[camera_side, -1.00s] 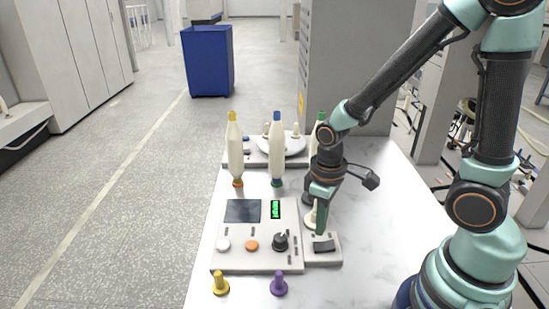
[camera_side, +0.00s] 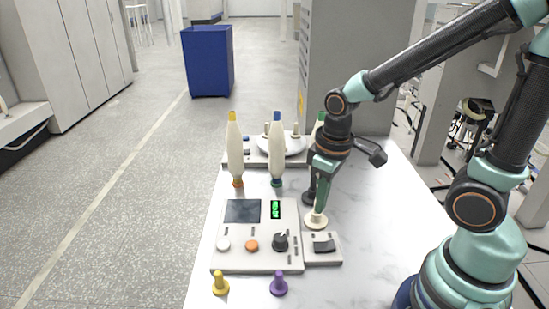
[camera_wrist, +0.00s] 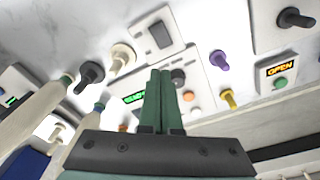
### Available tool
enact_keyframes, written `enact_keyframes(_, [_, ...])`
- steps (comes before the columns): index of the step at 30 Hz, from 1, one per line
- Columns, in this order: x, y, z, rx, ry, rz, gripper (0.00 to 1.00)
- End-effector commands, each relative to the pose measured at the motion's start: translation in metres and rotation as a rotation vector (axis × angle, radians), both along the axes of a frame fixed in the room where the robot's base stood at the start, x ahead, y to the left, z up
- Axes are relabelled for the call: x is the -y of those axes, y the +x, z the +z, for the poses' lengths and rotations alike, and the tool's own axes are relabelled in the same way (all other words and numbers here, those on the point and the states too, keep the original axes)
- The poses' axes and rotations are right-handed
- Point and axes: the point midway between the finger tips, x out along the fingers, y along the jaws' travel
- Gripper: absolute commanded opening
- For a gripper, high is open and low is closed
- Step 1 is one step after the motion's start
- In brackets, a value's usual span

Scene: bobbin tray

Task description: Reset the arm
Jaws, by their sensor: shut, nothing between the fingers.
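My gripper (camera_side: 320,209) is shut and empty, its green fingers pointing down. In the side view its tips overlap the cream peg (camera_side: 316,222); I cannot tell whether they touch. In the wrist view the closed fingertips (camera_wrist: 160,72) stand in front of the control panel, apart from the cream peg (camera_wrist: 122,56). A small box with a dark rocker switch (camera_side: 323,246) stands just below the gripper in the side view. The control panel (camera_side: 232,262) beside it has a green readout, a black knob, and white and orange buttons.
Tall bobbins with yellow (camera_side: 235,150), blue (camera_side: 277,150) and green (camera_side: 320,118) tops stand behind the panel. A black peg (camera_side: 309,197) is near my gripper. Yellow (camera_side: 220,286) and purple (camera_side: 279,286) pegs stand in front. The table's right side (camera_side: 385,225) is clear.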

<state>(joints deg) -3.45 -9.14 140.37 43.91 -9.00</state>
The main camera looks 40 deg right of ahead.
Motion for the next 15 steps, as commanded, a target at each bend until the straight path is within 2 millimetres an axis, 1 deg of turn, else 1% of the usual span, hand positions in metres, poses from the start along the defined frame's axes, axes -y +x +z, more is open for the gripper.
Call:
enact_keyframes(1, [0.002,0.004,0.016,0.053,0.004,-0.023,0.00])
enact_keyframes(3, [0.004,0.008,0.036,0.116,0.012,-0.056,0.00])
enact_keyframes(9, [0.012,0.008,0.088,0.285,0.036,-0.147,0.00])
enact_keyframes(12, [0.015,0.006,0.105,0.347,0.046,-0.179,0.00])
enact_keyframes(15, [0.016,0.003,0.116,0.384,0.053,-0.199,0.00])
